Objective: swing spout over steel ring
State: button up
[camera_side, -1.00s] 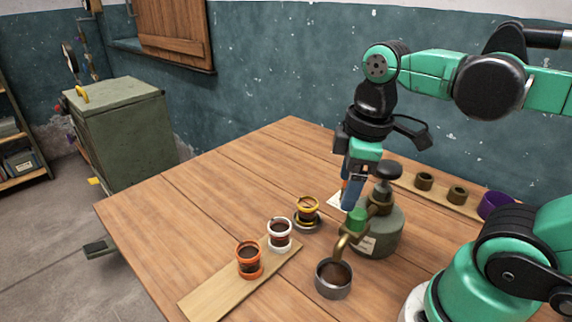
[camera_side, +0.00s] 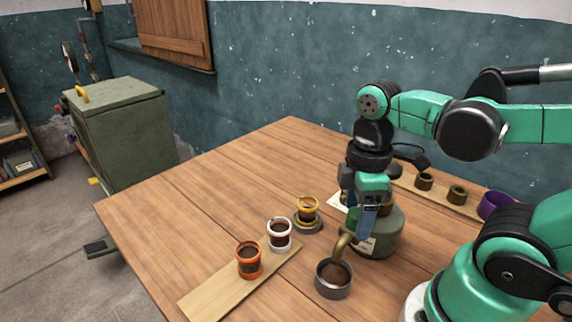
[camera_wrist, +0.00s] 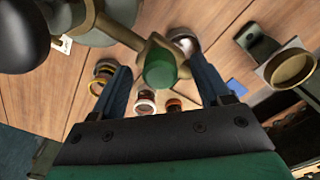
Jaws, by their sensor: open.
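A grey-green tank (camera_side: 378,240) stands on the table with a bent brass spout (camera_side: 341,246) on its front. The spout's tip is at a round steel-grey cup with a ring rim (camera_side: 333,289), which also shows in the wrist view (camera_wrist: 190,46). A green knob (camera_wrist: 160,70) sits on the spout. My gripper (camera_wrist: 163,84) is open, with its fingers on either side of the green knob and gaps between. In the side view my gripper (camera_side: 362,228) is low in front of the tank and hides most of the knob.
Orange (camera_side: 249,262), white (camera_side: 280,235) and yellow (camera_side: 307,210) ringed cups stand left of the spout. Behind the tank a board bears two dark cups (camera_side: 424,181) and a purple ring (camera_side: 494,205). The table's left half is clear.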

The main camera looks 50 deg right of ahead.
grip_shut()
dwell(1.3)
